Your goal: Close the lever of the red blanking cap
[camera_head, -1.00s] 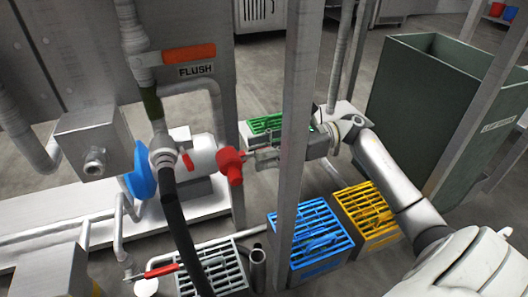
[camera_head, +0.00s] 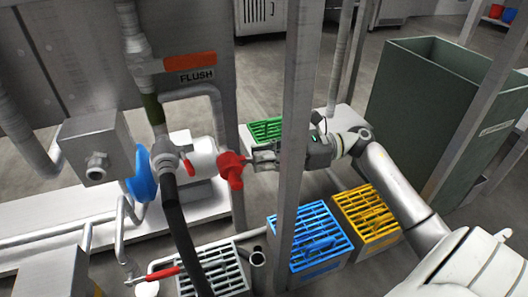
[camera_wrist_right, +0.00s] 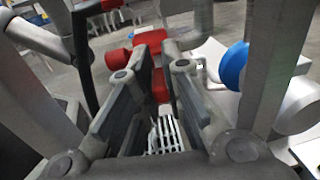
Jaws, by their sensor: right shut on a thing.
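The red blanking cap (camera_head: 231,170) sits on the end of the short pale pipe in the head view. In the right wrist view its red body (camera_wrist_right: 154,40) shows beyond my fingers. My right gripper (camera_head: 256,161) reaches in from the right, behind the grey post, with its fingertips at the cap's right side. Its fingers (camera_wrist_right: 152,68) are closed on a red part of the cap, which seems to be the lever; the fingers partly hide it. I cannot tell the lever's exact angle. My left gripper does not show.
A grey upright post (camera_head: 294,130) stands in front of my right forearm. Blue (camera_head: 345,240), yellow (camera_head: 390,226) and green (camera_head: 253,132) crates stand around it. A black hose (camera_head: 185,225) hangs left of the cap. A large green bin (camera_head: 415,110) stands at right.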

